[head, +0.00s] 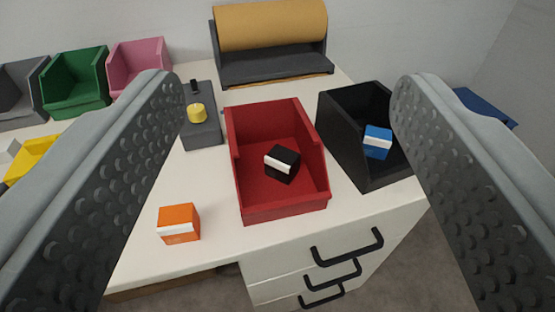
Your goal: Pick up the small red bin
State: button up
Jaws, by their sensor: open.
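The small red bin (243,207) stands upright on the white table top near its front edge, in the middle of the head view. A black box with a white stripe (282,163) lies inside it. My gripper (285,100) is open, with one grey finger at the left and one at the right of the picture. The red bin appears between the two fingers, farther from the camera, and neither finger appears to touch it.
A black bin (345,150) holding a blue box (377,142) stands close right of the red bin. An orange box (179,223) lies front left. A grey device with a yellow knob (203,130) and a brown roll (270,25) stand behind. Green (75,85) and pink (139,60) bins stand far left.

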jog(key=shift+w, duration=0.25)
jog(key=c, duration=0.7)
jog(key=w+a+g, duration=0.1)
jog(key=w+g, duration=0.1)
jog(key=w, duration=0.1)
jog(key=w+f+g, duration=0.1)
jog(key=w+g, duration=0.1)
jog(key=w, duration=0.2)
jog(key=w+a+n+g, duration=0.1)
jog(key=w+g, duration=0.1)
jog(key=w, duration=0.2)
jog(key=shift+w+a+f+y, duration=0.1)
jog(key=shift+a+f+y, duration=0.2)
jog(key=shift+a+y, duration=0.1)
jog(key=shift+c, duration=0.6)
jog(key=n+g, duration=0.2)
jog(key=g, duration=0.9)
send_over(229, 141)
notch_tip(229, 141, down, 5)
jog(key=shift+h, duration=0.4)
jog(key=shift+f, duration=8.9)
